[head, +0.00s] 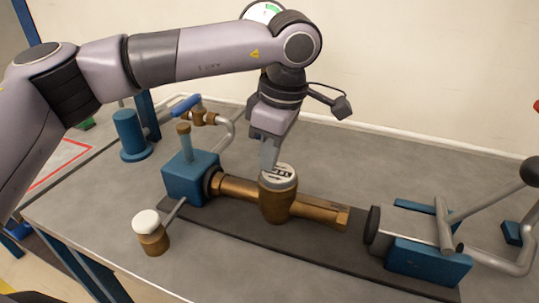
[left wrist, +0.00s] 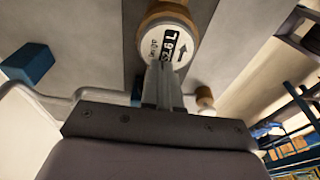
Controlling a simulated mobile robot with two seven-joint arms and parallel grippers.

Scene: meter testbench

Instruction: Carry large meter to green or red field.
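The large meter (head: 278,203) is a brass body with a long pipe and a round white dial on top. It lies on the bench between the blue block on the left and the clamp on the right. Its left pipe end meets the blue block's fitting; a gap separates its right end from the clamp. My left gripper (head: 269,165) points down at the dial. In the left wrist view its fingers (left wrist: 162,68) are together, overlapping the edge of the dial (left wrist: 168,42), with nothing seen between them. Contact with the dial cannot be told. My right gripper is not in view.
A red-outlined field (head: 65,160) lies at the left, with a green patch (head: 84,124) behind it, partly hidden by my arm. A white-capped brass piece (head: 151,238) stands at front left. The blue block (head: 190,182) and lever clamp (head: 430,258) flank the meter.

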